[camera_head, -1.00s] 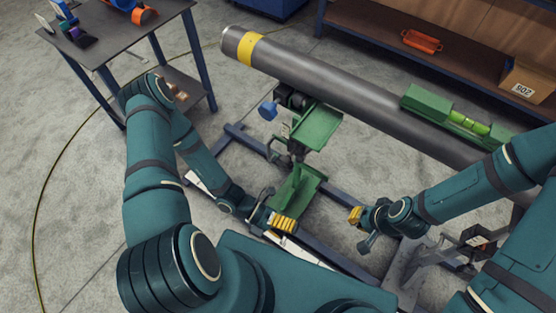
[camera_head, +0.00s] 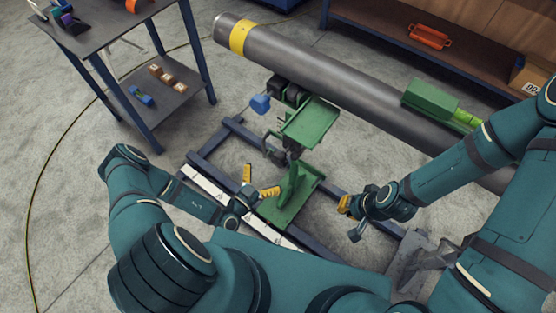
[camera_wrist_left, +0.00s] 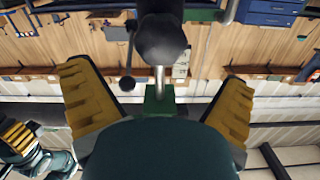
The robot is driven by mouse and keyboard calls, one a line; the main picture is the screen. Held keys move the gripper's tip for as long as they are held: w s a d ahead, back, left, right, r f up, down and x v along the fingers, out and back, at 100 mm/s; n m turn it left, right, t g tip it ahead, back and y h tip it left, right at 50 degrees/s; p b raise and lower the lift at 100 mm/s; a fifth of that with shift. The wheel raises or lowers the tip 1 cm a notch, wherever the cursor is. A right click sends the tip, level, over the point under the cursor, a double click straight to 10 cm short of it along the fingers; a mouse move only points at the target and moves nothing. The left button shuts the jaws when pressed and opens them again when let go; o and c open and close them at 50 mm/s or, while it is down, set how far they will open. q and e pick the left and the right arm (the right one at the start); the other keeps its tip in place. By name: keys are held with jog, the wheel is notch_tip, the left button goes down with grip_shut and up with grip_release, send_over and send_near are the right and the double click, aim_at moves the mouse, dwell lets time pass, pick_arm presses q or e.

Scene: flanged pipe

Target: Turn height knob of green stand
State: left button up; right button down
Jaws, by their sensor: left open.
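The green stand (camera_head: 310,122) stands under the grey pipe (camera_head: 330,78), with a green plate-like lower part (camera_head: 290,200) near the floor. A blue knob (camera_head: 260,103) sticks out at its upper left, and a dark handle (camera_head: 270,145) shows lower; I cannot tell which is the height knob. My left gripper (camera_head: 258,184) is open and empty, just left of the stand's lower part. In the left wrist view, a dark rounded part (camera_wrist_left: 162,38) on a metal rod lies ahead, between the spread yellow fingers. My right gripper (camera_head: 345,204) is right of the stand; its opening is unclear.
Blue-grey floor rails (camera_head: 222,140) run around the stand's base. A side table (camera_head: 110,40) with small items stands at the upper left. A shelf (camera_head: 400,30) with an orange case (camera_head: 429,37) is behind the pipe. Floor between table and stand is free.

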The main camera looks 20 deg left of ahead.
aim_at(277, 162)
pick_arm(q)
jog(key=x, duration=0.8)
jog(key=shift+b, duration=0.35)
jog(key=shift+f, duration=0.1)
jog(key=c, duration=1.1)
